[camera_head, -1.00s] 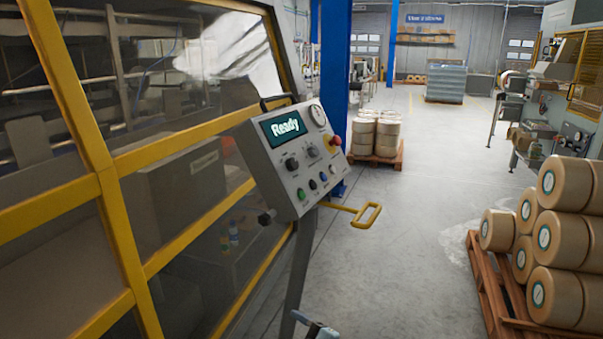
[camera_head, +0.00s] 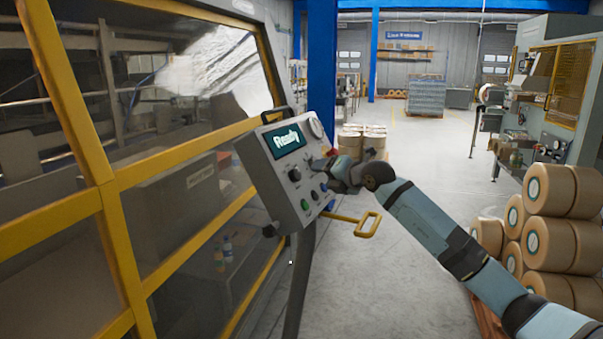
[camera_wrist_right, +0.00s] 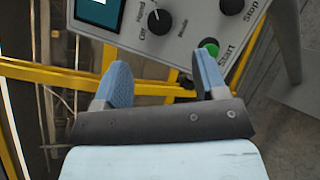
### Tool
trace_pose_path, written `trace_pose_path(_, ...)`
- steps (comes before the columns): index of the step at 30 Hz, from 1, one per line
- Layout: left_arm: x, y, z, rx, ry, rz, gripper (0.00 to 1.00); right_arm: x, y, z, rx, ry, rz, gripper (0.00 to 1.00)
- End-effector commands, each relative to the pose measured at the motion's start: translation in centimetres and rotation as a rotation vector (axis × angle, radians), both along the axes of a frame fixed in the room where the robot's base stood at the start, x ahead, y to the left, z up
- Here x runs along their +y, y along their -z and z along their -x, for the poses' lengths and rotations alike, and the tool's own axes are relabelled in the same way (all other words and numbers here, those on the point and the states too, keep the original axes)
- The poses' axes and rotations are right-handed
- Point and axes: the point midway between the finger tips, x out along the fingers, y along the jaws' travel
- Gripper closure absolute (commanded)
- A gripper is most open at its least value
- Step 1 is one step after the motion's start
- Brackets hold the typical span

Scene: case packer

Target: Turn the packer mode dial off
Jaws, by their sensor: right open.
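The control panel (camera_head: 262,165) has a screen reading "Ready" (camera_head: 285,141). The black mode dial (camera_head: 294,175) is below the screen; in the right wrist view the dial (camera_wrist_right: 159,20) has a white mark, with "Hand" and "Off" printed on its left. I cannot tell surely which word the mark points to. My right gripper (camera_head: 335,172) is at the panel's right side in the head view, hiding some controls. In the wrist view the right gripper (camera_wrist_right: 162,79) is open and empty, its fingers apart, with the dial ahead beyond them. My left gripper is not in view.
Yellow-framed guarding (camera_head: 110,190) stands on the left. Stacked rolls (camera_head: 550,190) are at right; floor between is clear.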

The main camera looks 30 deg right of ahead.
Motion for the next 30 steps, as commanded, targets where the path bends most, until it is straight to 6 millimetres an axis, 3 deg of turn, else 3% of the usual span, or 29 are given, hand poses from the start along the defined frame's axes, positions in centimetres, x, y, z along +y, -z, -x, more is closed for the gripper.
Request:
trace_pose_path(6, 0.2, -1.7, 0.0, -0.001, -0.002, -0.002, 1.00, 0.8, 0.8, -4.7, 0.000, -0.001, -0.003, 0.34)
trace_pose_path(13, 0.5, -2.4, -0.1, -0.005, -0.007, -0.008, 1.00, 1.3, 1.9, -8.3, -0.001, -0.001, -0.004, 0.34)
trace_pose_path(18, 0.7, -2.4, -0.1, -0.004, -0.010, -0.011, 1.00, 1.5, 2.3, -9.5, -0.001, -0.002, -0.002, 0.34)
trace_pose_path(27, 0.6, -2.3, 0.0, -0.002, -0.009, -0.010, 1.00, 1.5, 2.5, -9.7, -0.001, -0.002, -0.001, 0.34)
trace_pose_path(30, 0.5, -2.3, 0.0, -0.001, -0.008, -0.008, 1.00, 1.5, 2.5, -9.7, -0.001, -0.002, -0.001, 0.55)
